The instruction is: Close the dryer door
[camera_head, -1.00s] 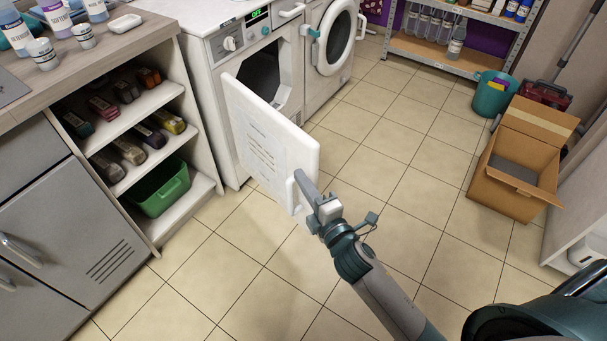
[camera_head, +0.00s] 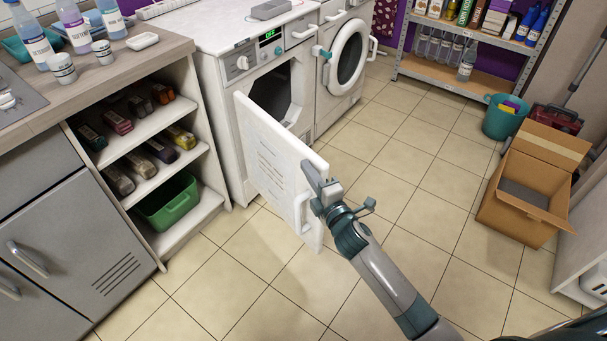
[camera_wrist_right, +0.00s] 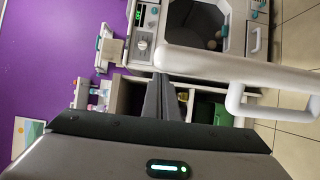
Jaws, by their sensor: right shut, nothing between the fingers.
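The dryer (camera_head: 232,112) is a white machine with a green "OFF" display. Its white door (camera_head: 268,158) stands wide open, swung out toward me, with the dark drum opening visible behind it. A white bar handle (camera_head: 302,212) is near the door's free edge. My right gripper (camera_head: 309,171) is shut and empty at the upper free-edge side of the door, above the handle; I cannot tell whether it touches. In the right wrist view, the shut fingers (camera_wrist_right: 163,95) lie beside the door edge (camera_wrist_right: 235,68) and handle (camera_wrist_right: 238,103). My left gripper is not in view.
A second front-loader (camera_head: 345,62) stands right of the dryer. An open shelf unit (camera_head: 150,128) with a green bin (camera_head: 168,202) is on the left. A cardboard box (camera_head: 520,205) and teal bucket (camera_head: 502,118) are at right. The tiled floor between is clear.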

